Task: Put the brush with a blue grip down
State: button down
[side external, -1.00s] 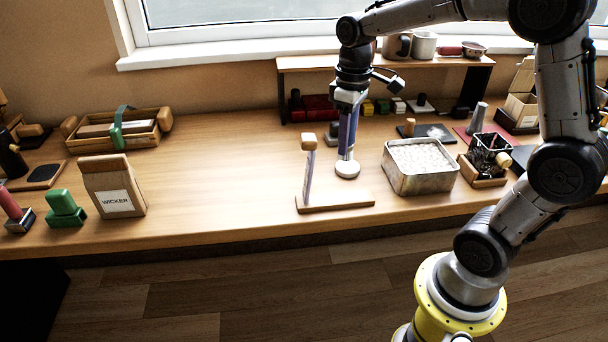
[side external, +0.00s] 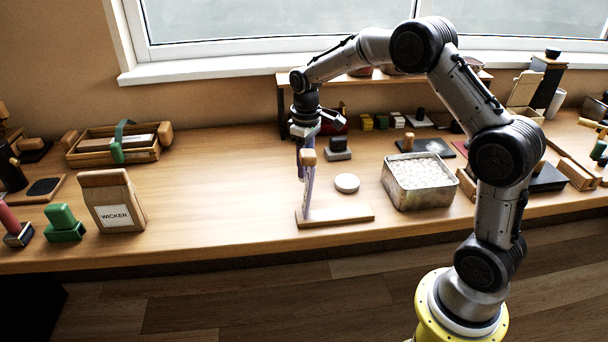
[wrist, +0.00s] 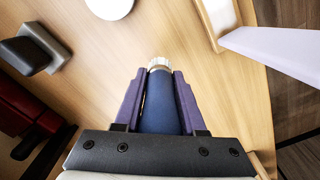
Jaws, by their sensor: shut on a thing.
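The brush with a blue grip (wrist: 160,108) is between the purple fingers of my gripper (wrist: 158,88) in the wrist view. A pale metal-like end (wrist: 160,63) shows beyond the fingertips; the rest of the brush is hidden. In the side external view my gripper (side external: 304,155) hangs pointing down over the table, behind a wooden-based stand (side external: 335,216). The stand's upright and wooden knob partly hide the fingers and the brush there. I cannot tell whether the brush touches the table.
A round white disc (side external: 347,183) lies on bare table right of my gripper. A metal tin (side external: 419,183) of white pieces stands farther right. A WICKER bag (side external: 112,200) and a wooden tray (side external: 115,150) are left, with clear table between. A shelf (side external: 352,80) stands behind.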

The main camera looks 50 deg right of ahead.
jog(key=shift+w+d+f, duration=0.1)
jog(key=shift+w+f, duration=0.1)
jog(key=shift+f, duration=0.75)
jog(key=shift+w+f, duration=0.15)
jog(key=shift+f, duration=0.8)
jog(key=shift+f, duration=0.1)
jog(key=c, duration=0.5)
grip_release()
notch_tip(320, 180, up, 12)
jog(key=shift+r, duration=0.15)
